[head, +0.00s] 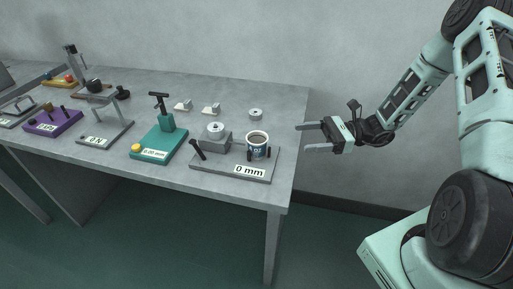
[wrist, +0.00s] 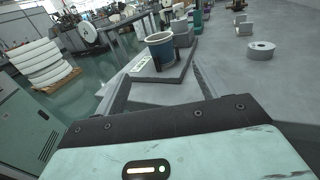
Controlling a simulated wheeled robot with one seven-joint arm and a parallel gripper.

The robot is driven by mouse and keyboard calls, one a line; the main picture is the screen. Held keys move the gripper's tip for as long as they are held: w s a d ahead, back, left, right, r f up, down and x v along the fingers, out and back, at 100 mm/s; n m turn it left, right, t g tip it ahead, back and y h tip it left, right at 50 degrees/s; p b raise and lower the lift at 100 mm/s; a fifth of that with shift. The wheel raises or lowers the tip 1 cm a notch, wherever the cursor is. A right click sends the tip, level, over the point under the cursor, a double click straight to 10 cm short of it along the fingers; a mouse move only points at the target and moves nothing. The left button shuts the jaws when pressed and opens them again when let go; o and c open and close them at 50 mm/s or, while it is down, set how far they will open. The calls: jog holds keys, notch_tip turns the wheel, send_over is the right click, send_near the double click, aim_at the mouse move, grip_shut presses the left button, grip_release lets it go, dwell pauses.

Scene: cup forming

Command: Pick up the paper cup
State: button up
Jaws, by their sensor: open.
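The paper cup (head: 257,147) stands upright on a grey base plate labelled "0 mm" (head: 228,168), near the right end of the table. It is blue and white, and its inside looks brown. Dark posts stand close beside it in the head view. My gripper (head: 308,138) is open and empty, to the right of the cup and past the table's right edge. In the wrist view the cup (wrist: 160,48) is ahead of my gripper (wrist: 155,82), between the lines of the two fingers and apart from them. The cup's lower part is partly hidden there by its holder.
A grey block with a metal ring (head: 215,132) sits on the same plate, left of the cup. A green fixture (head: 160,142) and a purple one (head: 53,122) stand farther left. The grey table (head: 285,100) is bare at its back right.

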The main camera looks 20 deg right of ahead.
aim_at(257, 141)
jog(key=p+x, duration=0.2)
jog(key=x, duration=1.2)
jog(key=shift+a, duration=0.25)
jog(key=c, duration=1)
